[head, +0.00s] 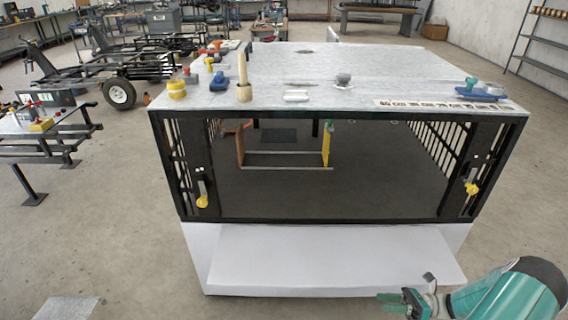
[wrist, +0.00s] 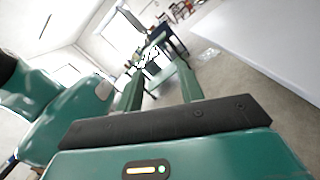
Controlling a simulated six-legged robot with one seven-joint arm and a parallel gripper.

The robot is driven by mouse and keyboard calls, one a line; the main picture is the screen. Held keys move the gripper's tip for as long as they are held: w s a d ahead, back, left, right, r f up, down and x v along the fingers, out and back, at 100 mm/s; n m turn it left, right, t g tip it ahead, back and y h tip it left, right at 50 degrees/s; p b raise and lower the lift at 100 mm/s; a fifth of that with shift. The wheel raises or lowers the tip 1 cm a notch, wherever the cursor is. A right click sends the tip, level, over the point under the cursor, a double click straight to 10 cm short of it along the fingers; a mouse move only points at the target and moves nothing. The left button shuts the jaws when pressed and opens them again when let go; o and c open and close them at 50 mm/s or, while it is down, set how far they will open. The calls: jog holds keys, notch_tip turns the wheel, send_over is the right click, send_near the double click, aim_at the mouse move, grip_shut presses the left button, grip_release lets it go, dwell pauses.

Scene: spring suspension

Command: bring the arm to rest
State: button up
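My gripper (head: 408,299) is at the lower right of the head view, in front of the white ledge of the large workbench. My green and black arm reaches in from the right edge. In the wrist view the two green fingers of my gripper (wrist: 160,86) stand apart with nothing between them. The gripper is tilted relative to the room and touches nothing that I can see.
A metal-topped bench (head: 390,75) with a dark barred frame fills the middle. Several small tools and fittings lie on its top. A sloped white ledge (head: 335,255) juts out at its front. A side table (head: 35,128) stands left. Floor between them is clear.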

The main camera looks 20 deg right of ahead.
jog(key=w+a+r+n+g+h, duration=0.2)
jog(key=a+r+n+g+h, duration=0.25)
jog(key=a+r+n, duration=0.4)
jog(key=w+a+r+n+g+h, duration=0.35)
jog(key=a+r+n+h, duration=0.2)
jog(key=r, duration=0.65)
jog(key=s+a+r+n+t+h, duration=0.3)
jog(key=s+a+r+n+h, duration=0.1)
jog(key=s+a+r+n, duration=0.1)
jog(key=s+a+r+n+t+h, duration=0.3)
jog(key=a+r+n, duration=0.5)
jog(key=r, duration=0.3)
jog(key=shift+s+r+n+t+h, duration=0.4)
jog(key=shift+s+t, duration=0.2)
jog(key=shift+s, duration=0.65)
